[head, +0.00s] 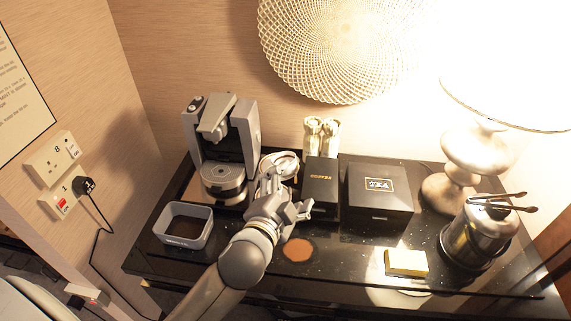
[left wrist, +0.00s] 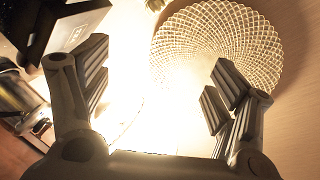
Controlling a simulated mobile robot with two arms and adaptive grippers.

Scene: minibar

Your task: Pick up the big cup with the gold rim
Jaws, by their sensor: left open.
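A pale rounded shape with a ring-like rim (head: 284,158) shows behind my left gripper, beside the coffee machine. It looks like a cup, but my gripper hides much of it, and I cannot make out a gold rim. My left gripper (head: 288,190) is over the black counter, in front of this shape and left of the black boxes. In the left wrist view its two fingers (left wrist: 162,72) stand wide apart, with only bright glare and the wall between them. I cannot tell whether it touches the cup. My right gripper is not in view.
A coffee machine (head: 222,150) and grey bin (head: 184,226) stand left. A coffee box (head: 321,190), tea box (head: 377,190), lamp (head: 478,150) and ice bucket (head: 478,238) with tongs stand right. A brown round coaster (head: 298,250) and yellowish block (head: 406,262) lie in front.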

